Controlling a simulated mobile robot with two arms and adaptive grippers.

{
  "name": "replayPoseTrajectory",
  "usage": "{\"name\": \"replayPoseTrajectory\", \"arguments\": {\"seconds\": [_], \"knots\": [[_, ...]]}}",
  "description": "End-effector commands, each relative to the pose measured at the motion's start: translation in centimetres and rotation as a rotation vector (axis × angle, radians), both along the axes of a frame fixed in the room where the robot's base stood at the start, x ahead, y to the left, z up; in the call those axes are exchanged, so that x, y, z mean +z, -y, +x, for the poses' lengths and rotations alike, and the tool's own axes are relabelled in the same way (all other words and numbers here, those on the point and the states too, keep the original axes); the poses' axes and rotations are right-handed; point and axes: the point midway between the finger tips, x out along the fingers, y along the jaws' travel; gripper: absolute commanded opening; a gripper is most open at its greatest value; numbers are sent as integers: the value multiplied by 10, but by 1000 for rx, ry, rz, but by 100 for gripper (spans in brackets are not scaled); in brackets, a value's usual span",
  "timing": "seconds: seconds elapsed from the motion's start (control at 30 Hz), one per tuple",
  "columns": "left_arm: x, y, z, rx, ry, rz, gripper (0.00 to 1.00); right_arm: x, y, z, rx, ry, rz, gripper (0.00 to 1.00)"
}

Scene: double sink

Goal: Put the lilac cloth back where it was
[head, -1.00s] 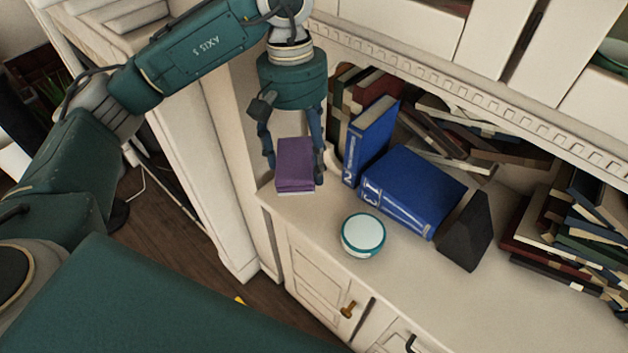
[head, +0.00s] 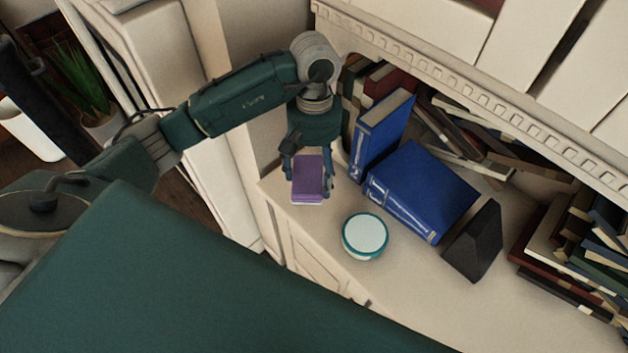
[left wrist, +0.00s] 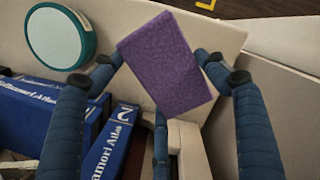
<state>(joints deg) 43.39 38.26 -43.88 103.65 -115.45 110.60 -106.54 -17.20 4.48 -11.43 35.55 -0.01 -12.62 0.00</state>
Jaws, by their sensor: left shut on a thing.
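The lilac cloth (head: 308,176) looks like a flat purple folded block with a paler lower edge. My left gripper (head: 309,182) is shut on it and holds it by its sides, pointing down over the left end of the cream cabinet top (head: 285,200). In the left wrist view the cloth (left wrist: 168,62) is between the fingers of my left gripper (left wrist: 163,72), its rough purple face tilted. I cannot tell whether it touches the cabinet top. My right gripper is not in view.
Just right of the cloth stand an upright blue book (head: 378,138) and a leaning blue book (head: 420,190). A round white and teal device (head: 365,236) sits nearer. A black wedge (head: 474,240) and book piles (head: 575,235) are further right. No sink shows.

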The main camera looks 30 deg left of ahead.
Motion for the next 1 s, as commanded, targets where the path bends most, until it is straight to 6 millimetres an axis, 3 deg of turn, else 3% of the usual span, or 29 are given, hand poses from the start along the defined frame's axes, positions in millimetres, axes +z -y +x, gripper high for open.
{"name": "replayPoseTrajectory", "arguments": {"seconds": [0.07, 0.17, 0.4, 0.63, 0.67, 0.73, 1.0], "knots": [[-5, 0, 0, 1, -1, -2, 54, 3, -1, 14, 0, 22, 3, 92], [-16, 0, -1, 1, -3, 0, 54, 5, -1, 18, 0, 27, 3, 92], [-47, 0, -1, 1, -2, -1, 54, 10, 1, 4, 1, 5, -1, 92], [-49, 0, 0, 0, 0, 0, 54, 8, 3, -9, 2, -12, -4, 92], [-49, 0, 0, 0, 0, 0, 79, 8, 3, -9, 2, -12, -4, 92], [-49, 0, 0, 0, 0, 0, 92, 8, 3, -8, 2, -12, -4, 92], [-49, 0, 0, 0, 0, -1, 92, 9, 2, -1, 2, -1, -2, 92]]}}
